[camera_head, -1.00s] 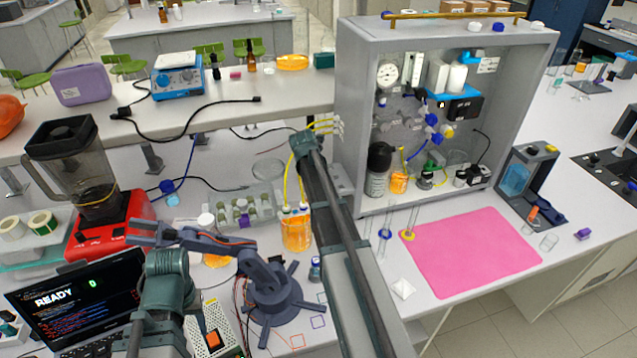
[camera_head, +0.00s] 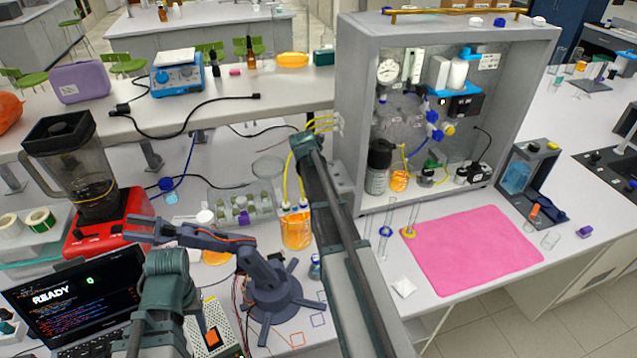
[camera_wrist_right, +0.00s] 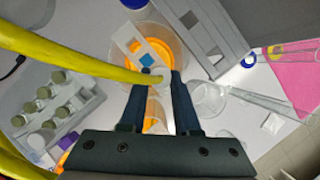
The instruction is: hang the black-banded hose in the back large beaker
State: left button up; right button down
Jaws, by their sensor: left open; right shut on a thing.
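My right gripper (camera_wrist_right: 156,82) is shut on a yellow hose (camera_wrist_right: 75,62) that crosses between its fingertips in the right wrist view. I cannot make out a black band on it. A large beaker (camera_head: 297,232) with orange liquid stands left of my right arm in the head view, with yellow hoses (camera_head: 286,180) running down to its top. In the wrist view a large beaker (camera_wrist_right: 136,42) lies under and beyond the fingertips, with a light plate (camera_wrist_right: 143,47) bearing coloured squares over it. My left gripper (camera_head: 166,262) is open near the laptop, apart from the hoses; its fingertips are hard to see.
A grey-blue desktop robot arm (camera_head: 272,285) stands between my arms. A rack of vials (camera_head: 240,208) is left of the beaker. A grey cabinet rig (camera_head: 352,120) rises at right, with yellow tubes at its side.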

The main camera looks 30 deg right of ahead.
jog(key=shift+f, duration=0.1)
jog(key=c, duration=0.6)
grip_release()
jog(key=shift+o, duration=0.2)
jog(key=p+v, duration=1.2)
jog(key=v, duration=0.2)
jog(key=shift+p, duration=0.35)
jog(key=shift+s+f, duration=0.15)
